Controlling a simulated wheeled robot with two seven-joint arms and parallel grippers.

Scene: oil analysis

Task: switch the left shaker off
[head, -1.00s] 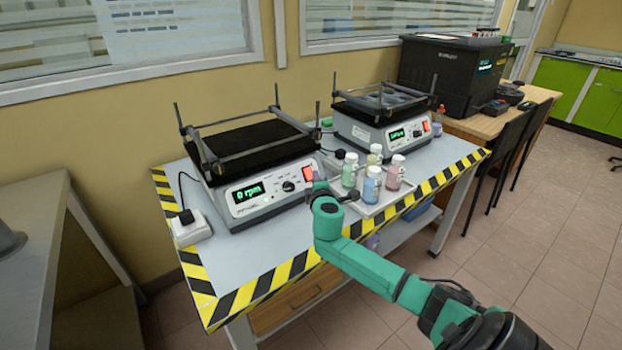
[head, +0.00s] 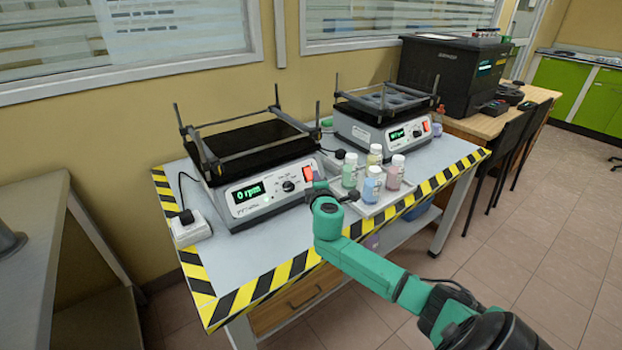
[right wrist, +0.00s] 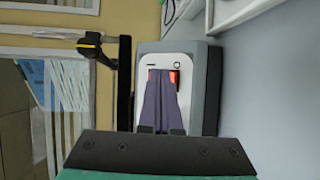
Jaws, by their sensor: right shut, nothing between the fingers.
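The left shaker (head: 262,196) stands on the table with its green display reading 0 rpm. Its red rocker switch (head: 308,173) is at the right end of the front panel and looks lit. My right gripper (head: 318,186) is shut and empty, right in front of the switch. In the right wrist view, the shut fingers (right wrist: 161,103) cover much of the switch (right wrist: 174,78), with the line and circle marks above it. Whether the fingertips touch the switch I cannot tell. My left gripper is not in view.
A second shaker (head: 385,128) stands to the right. Several capped bottles (head: 372,183) stand in a tray (head: 385,205) just right of my gripper. A white power socket (head: 191,229) is at the table's left. The table (head: 245,262) front left is clear.

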